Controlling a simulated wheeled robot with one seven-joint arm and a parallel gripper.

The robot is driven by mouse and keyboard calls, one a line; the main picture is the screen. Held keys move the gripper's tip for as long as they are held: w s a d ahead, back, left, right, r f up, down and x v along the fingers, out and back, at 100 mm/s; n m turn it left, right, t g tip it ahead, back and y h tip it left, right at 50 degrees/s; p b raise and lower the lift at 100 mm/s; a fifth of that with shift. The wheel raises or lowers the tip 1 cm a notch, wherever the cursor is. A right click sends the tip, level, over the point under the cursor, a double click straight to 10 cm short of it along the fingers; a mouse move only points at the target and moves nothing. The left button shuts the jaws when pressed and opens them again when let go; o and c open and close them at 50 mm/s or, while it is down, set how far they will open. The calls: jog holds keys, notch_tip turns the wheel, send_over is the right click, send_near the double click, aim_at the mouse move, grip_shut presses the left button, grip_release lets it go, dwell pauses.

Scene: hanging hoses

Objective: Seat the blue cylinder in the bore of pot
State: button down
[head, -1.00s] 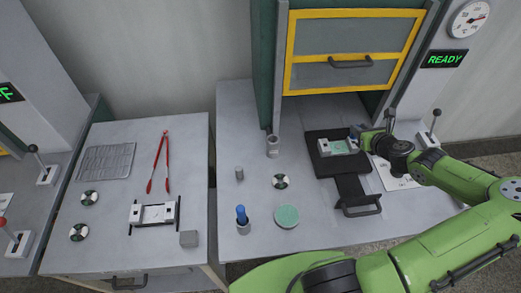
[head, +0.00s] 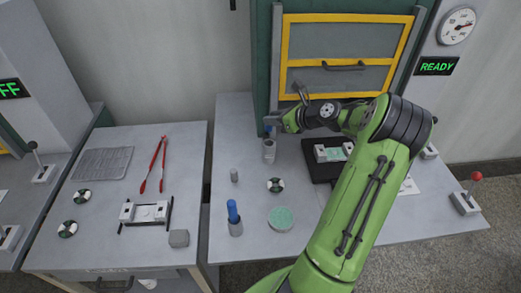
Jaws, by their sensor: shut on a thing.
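My gripper (head: 274,122) is at the back of the right-hand table, just above a grey pot (head: 269,152). It is shut on a small blue cylinder (head: 270,131), which is mostly hidden by the fingers. The blue cylinder is over the top of the pot; I cannot tell whether its lower end is inside the bore.
A dark tray (head: 318,172) with a white-and-green fixture (head: 334,152) lies right of the pot, partly behind my arm. A small grey cylinder (head: 234,175), a black-and-white disc (head: 275,186) and a green disc (head: 281,219) stand in front. A yellow-framed door (head: 345,55) rises behind.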

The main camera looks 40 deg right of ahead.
aim_at(274, 146)
notch_tip(274, 146, down, 9)
jog(key=shift+d+r+b, duration=0.1)
jog(key=shift+d+b, duration=0.05)
jog(key=shift+b, duration=0.7)
jog(key=c, duration=0.9)
grip_release()
jog(key=p+v, duration=0.2)
jog(key=v, duration=1)
jog(key=w+a+r+n+g, duration=0.1)
jog(key=a+r+n+g, duration=0.2)
jog(key=a+n, duration=0.6)
jog(key=w+a+r+n+g, duration=0.25)
jog(key=a+n, duration=0.45)
jog(key=a, duration=0.5)
jog(key=s+a+r+n, duration=0.2)
jog(key=s+a+n, duration=0.2)
jog(key=s+n, duration=0.2)
jog(key=s+a+r+n+h, duration=0.1)
jog(key=s+a+r+n, duration=0.1)
jog(key=s+a+n, duration=0.2)
jog(key=s+a+r+n+g+h, duration=0.1)
jog(key=s+a+n, duration=0.3)
jog(key=s+n, duration=0.3)
jog(key=shift+s+a+r+n, duration=0.15)
jog(key=shift+s+r+n, duration=0.25)
jog(key=shift+s, duration=0.15)
